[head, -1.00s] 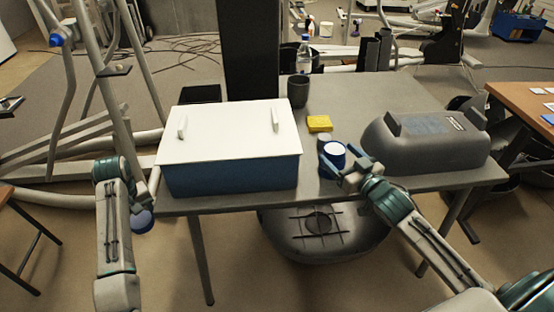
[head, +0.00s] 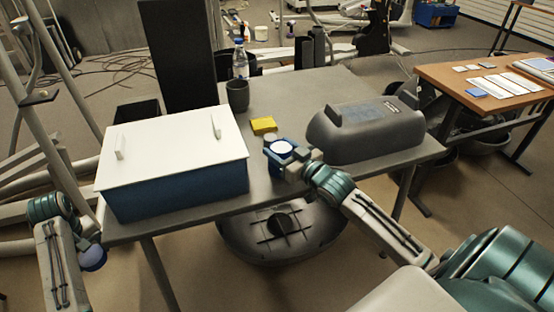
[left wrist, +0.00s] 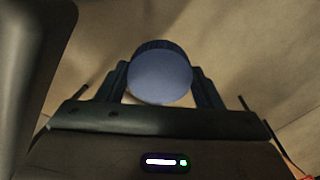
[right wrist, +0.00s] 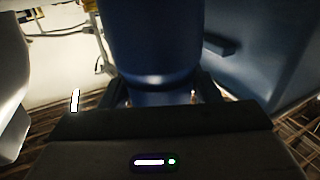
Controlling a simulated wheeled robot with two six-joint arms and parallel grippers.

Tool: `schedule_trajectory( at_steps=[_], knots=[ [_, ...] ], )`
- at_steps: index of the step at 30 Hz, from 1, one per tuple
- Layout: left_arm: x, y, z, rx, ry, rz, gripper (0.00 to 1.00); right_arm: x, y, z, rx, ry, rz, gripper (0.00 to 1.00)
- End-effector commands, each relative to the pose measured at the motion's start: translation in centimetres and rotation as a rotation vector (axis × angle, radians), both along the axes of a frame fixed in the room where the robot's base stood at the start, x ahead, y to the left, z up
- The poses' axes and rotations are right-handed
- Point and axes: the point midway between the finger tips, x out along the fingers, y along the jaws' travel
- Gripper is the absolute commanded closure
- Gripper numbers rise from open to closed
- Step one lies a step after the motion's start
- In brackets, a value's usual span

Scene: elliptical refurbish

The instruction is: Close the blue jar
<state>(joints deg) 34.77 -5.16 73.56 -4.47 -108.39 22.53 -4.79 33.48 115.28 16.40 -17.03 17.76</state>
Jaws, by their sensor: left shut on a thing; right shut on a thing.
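The blue jar (head: 270,158) stands on the grey table near its front edge, with a pale, whitish round top. My right gripper (head: 283,168) is shut on it from the front; the jar's blue wall (right wrist: 155,45) fills the upper middle of the right wrist view. My left gripper (head: 88,246) is shut on a round blue lid (head: 93,258), held off the table's front left corner, low and well apart from the jar. The lid (left wrist: 160,76) shows face-on between the fingers in the left wrist view. The jar's inside cannot be made out.
A blue box with a white lid (head: 172,150) stands left of the jar. A dark grey rounded case (head: 368,132) stands close on the right. Behind are a yellow sponge-like block (head: 263,125), a dark cup (head: 237,95) and a bottle (head: 240,62).

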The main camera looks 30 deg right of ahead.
Motion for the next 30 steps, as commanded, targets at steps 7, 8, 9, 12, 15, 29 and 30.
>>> schedule_trajectory(
  at_steps=[7, 8, 9, 12, 15, 29, 30],
  knots=[
    [0.0, 0.0, 0.0, 0.000, 0.000, 0.000, 0.61, 0.0, 0.0, 0.2, -0.001, -0.002, 0.001, 0.82],
    [0.0, 0.0, 0.1, 0.000, 0.000, 0.000, 0.61, 0.0, 0.0, 0.3, -0.001, -0.002, 0.001, 0.82],
    [0.0, 0.0, 0.1, 0.000, 0.000, 0.000, 0.61, 0.0, 0.0, 0.4, -0.001, -0.002, 0.001, 0.82],
    [0.0, 0.0, 0.3, 0.000, 0.000, 0.000, 0.61, 0.0, 0.0, 1.2, -0.002, -0.003, 0.002, 0.82],
    [0.0, 0.0, 0.6, 0.000, 0.000, 0.000, 0.61, 0.0, 0.0, 2.4, -0.001, -0.004, 0.003, 0.82],
    [0.0, 0.0, 1.5, 0.000, 0.000, 0.000, 0.61, -6.9, 4.3, 4.4, 0.001, 0.000, 0.004, 0.82],
    [0.0, 0.0, 1.5, 0.000, 0.000, 0.000, 0.61, -7.6, 4.7, 4.3, 0.003, 0.001, 0.003, 0.82]
  ],
)
